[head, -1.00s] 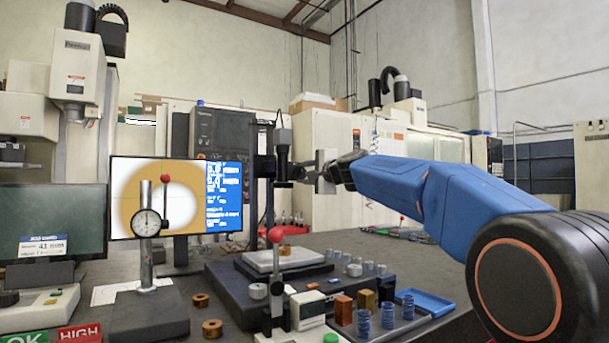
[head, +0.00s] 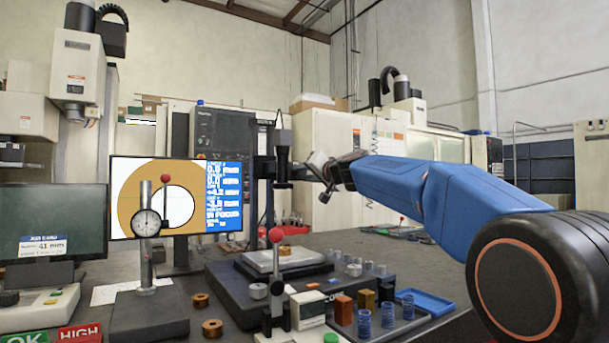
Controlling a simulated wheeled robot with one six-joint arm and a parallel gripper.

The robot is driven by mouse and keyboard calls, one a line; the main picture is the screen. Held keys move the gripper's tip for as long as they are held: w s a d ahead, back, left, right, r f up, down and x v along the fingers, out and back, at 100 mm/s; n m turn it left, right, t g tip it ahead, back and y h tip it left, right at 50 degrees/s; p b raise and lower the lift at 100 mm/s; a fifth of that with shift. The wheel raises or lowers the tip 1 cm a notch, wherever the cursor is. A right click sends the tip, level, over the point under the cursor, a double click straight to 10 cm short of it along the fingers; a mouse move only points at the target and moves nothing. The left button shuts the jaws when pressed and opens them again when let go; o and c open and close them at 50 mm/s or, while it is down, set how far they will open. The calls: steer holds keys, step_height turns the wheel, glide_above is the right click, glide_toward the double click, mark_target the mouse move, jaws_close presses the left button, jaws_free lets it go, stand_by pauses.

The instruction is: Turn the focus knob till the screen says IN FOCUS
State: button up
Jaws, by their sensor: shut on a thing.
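The screen (head: 155,200) at left shows a sharp-edged white disc on an orange ground. Its blue text panel (head: 223,190) has a lower line that seems to read IN FOCUS, in small type. The dark camera head (head: 283,145) stands on a post above the stage. My gripper (head: 306,172) reaches in from the right at the side of this head, rolled to a slant. It is shut on the focus knob, which is small, dark and mostly hidden by the jaws.
Below stands a dark base with a light stage plate (head: 285,258). A dial gauge stand (head: 147,224) is in front of the screen. A red-topped lever (head: 276,236), a tray of springs and blocks (head: 405,322) and a blue tray (head: 425,302) sit nearer. Brass rings lie on the table.

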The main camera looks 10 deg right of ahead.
steer(key=shift+f+n, duration=0.15)
steer(key=shift+n, duration=0.65)
steer(key=o, duration=1)
steer(key=shift+o, duration=0.2)
steer(key=shift+s, duration=0.1)
steer(key=v, duration=1.7)
steer(key=shift+s+d, duration=0.1)
steer(key=shift+s, duration=0.05)
